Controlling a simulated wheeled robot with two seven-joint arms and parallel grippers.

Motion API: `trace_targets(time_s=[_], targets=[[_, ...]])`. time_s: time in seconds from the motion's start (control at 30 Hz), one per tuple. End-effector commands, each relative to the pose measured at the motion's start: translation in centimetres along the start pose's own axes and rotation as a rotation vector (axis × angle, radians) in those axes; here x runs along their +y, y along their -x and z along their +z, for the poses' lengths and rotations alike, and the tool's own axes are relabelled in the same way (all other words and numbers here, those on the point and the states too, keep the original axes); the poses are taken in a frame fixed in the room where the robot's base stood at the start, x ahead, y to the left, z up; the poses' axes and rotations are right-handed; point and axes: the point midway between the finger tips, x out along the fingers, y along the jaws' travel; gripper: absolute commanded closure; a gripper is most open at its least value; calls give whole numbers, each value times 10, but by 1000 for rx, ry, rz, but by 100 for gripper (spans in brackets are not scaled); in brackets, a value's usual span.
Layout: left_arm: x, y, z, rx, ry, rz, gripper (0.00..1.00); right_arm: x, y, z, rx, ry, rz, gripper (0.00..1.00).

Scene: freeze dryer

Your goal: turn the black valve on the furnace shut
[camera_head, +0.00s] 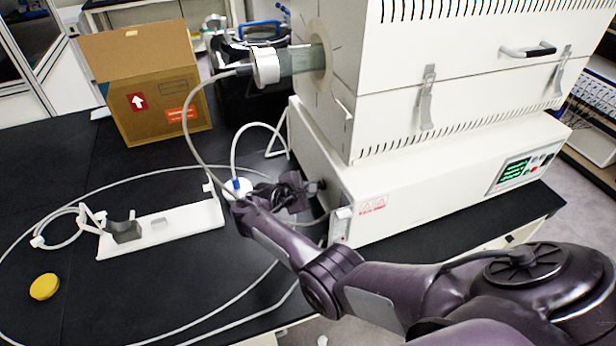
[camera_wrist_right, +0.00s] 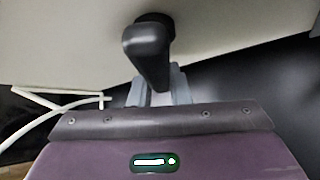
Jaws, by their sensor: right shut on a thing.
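The furnace (camera_head: 410,190) is a large white box unit on the black bench. Its black valve (camera_wrist_right: 150,48) fills the upper middle of the right wrist view, a dark lever on a round stem on a pale panel. My right gripper (camera_wrist_right: 160,88) has its grey fingers at the lever's lower end and is shut on it. In the head view my right gripper (camera_head: 290,190) is at the furnace's lower left side, and the arm and hand largely hide the valve. My left gripper is not in view.
A cardboard box (camera_head: 148,85) stands at the back left. A white stand (camera_head: 175,228) with a grey holder and a yellow disc (camera_head: 44,287) lie on the bench. A thin white hose (camera_head: 95,190) loops across it. The front left of the bench is mostly clear.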

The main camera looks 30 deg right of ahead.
Motion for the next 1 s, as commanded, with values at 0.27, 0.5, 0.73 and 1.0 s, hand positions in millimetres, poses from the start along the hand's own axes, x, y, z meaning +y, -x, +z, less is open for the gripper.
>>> trace_targets(time_s=[0.27, 0.5, 0.73, 1.0], targets=[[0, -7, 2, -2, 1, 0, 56, -11, -1, -2, 0, 186, -187, 100], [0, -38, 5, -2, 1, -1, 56, -20, -2, -2, -2, 322, -323, 100], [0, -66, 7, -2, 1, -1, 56, -23, 0, 1, -3, 415, -414, 100], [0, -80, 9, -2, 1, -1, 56, -25, 4, 3, 0, 467, -470, 100]])
